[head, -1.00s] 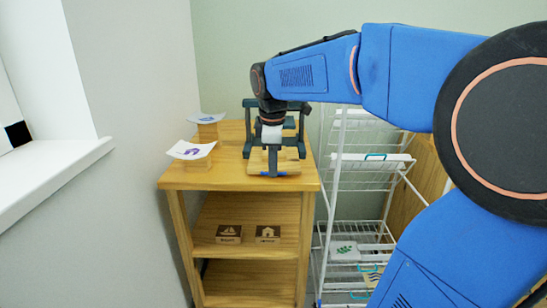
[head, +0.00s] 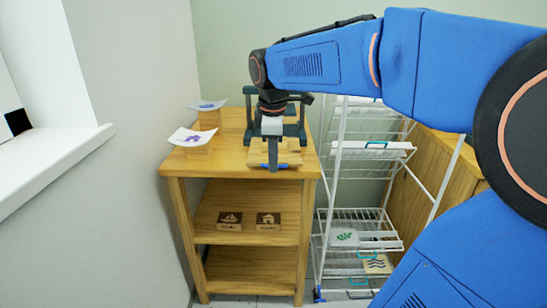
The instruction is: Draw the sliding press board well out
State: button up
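The press is a dark green frame (head: 299,130) standing on top of a wooden shelf unit (head: 225,165). Its light wood board (head: 291,151) lies low between the posts and reaches toward the front edge of the top. My gripper (head: 270,165) points down at the board's front, in front of the press. A blue strip shows at its lower end; I cannot tell whether this is a fingertip or part of the board. The fingers overlap in this view, so their opening and any hold on the board are unclear. My wrist hides the middle of the press.
Two small wooden blocks carry printed sheets (head: 197,135) left of the press. Dark picture blocks (head: 268,221) lie on the middle shelf. A white wire drying rack (head: 329,215) stands close on the right. The wall and white sill (head: 60,165) are at left.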

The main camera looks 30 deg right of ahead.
notch_tip(320, 180, up, 17)
jog(key=s+a, duration=0.1)
jog(key=s, duration=0.1)
jog(key=shift+s+a, duration=0.3)
jog(key=shift+s, duration=0.05)
dwell(0.6)
jog(key=s+a+f+m+t, duration=0.1)
jog(key=s+f+m, duration=0.3)
jog(key=f, duration=0.5)
jog(key=s+a+f+m+t, duration=0.1)
jog(key=s+f+m, duration=0.3)
jog(key=s+f, duration=0.3)
jog(key=s+a+f+m+t+y, duration=0.1)
jog(key=s+f+m, duration=0.2)
jog(key=f, duration=0.9)
jog(key=s, duration=0.3)
jog(key=shift+s+m, duration=0.2)
jog(key=shift+m, duration=0.2)
